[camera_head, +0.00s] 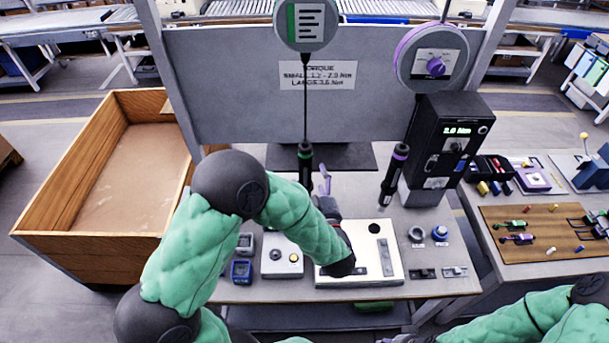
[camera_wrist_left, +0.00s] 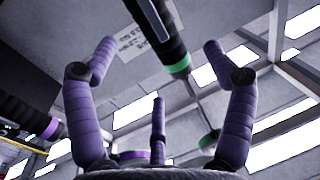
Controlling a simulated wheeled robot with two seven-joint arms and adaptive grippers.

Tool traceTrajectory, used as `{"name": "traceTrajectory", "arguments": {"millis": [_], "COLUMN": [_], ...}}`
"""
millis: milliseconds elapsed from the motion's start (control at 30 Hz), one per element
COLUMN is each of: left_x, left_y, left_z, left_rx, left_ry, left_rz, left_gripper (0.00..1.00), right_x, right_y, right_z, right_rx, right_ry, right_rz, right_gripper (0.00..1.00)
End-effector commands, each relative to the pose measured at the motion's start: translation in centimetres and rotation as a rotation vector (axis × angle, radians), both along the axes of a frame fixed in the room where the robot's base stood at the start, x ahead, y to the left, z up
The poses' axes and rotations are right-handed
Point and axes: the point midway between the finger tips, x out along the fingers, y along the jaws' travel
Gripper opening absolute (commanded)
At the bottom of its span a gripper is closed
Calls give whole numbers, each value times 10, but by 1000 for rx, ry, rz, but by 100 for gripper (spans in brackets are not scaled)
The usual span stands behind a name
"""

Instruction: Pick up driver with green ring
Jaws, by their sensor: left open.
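The driver with the green ring (camera_head: 305,160) is black and hangs upright on a cord below the balancer with the green face (camera_head: 305,25). In the left wrist view the driver (camera_wrist_left: 158,25) shows with its green ring (camera_wrist_left: 180,65), between and beyond the spread fingers. My left gripper (camera_head: 323,183) is open and empty, just below and right of the driver in the head view; it also shows open in the left wrist view (camera_wrist_left: 160,68). My right gripper (camera_head: 398,338) is only a sliver at the bottom edge, its jaws unclear.
A driver with a purple ring (camera_head: 395,175) hangs to the right, beside a black torque display box (camera_head: 445,140). A wooden crate (camera_head: 60,240) stands at left. The workbench (camera_head: 430,285) holds a white fixture plate (camera_head: 385,275) and small devices. A grey panel (camera_head: 220,75) stands behind.

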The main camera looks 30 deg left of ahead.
Motion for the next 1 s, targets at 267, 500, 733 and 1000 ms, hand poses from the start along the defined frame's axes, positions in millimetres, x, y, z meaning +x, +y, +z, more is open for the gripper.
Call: {"name": "traceTrajectory", "arguments": {"millis": [267, 500, 733, 1000], "left_x": [21, 42, 60, 62], "left_y": [19, 36, 51, 52], "left_z": [0, 1, 0, 0], "left_rx": [-2, -2, -1, -1], "left_ry": [1, 1, 0, 0], "left_rz": [0, 2, -1, -2], "left_gripper": [83, 83, 83, 83], "right_x": [0, 0, 0, 0], "right_y": [0, 0, 0, 0], "right_z": [2, 8, 10, 10], "right_rx": [0, 0, 0, 0], "right_ry": [0, 0, -1, 0], "right_rz": [0, 0, 0, 0], "right_gripper": [40, 40, 40, 40]}}
